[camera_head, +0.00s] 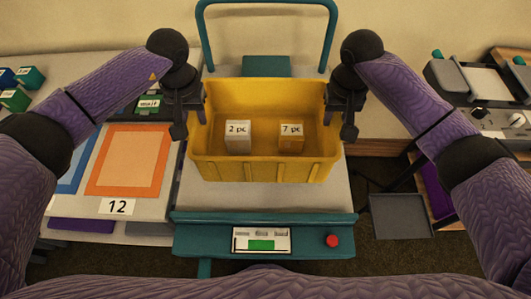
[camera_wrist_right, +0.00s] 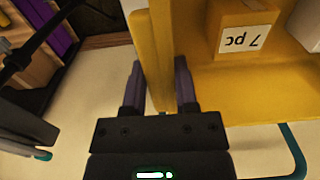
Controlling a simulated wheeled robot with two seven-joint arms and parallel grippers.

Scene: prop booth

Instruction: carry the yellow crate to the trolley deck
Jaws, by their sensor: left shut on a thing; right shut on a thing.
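The yellow crate (camera_head: 265,172) is upright over the pale trolley deck (camera_head: 262,197) in the head view. I cannot tell whether it rests on the deck or hangs just above it. Inside lie a white box marked "2 pc" (camera_head: 238,145) and an orange box marked "7 pc" (camera_head: 291,147). My left gripper (camera_head: 197,113) is shut on the crate's left wall. My right gripper (camera_head: 333,113) is shut on its right wall. In the right wrist view the fingers of the right gripper (camera_wrist_right: 160,82) straddle the crate wall (camera_wrist_right: 152,50).
The trolley has a teal handle (camera_head: 267,4) behind and a teal front panel (camera_head: 190,238) with a red button (camera_head: 332,241). A table with an orange-framed mat (camera_head: 128,190) adjoins left. A grey tray (camera_head: 400,217) and a bench with devices (camera_head: 482,80) are at right.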

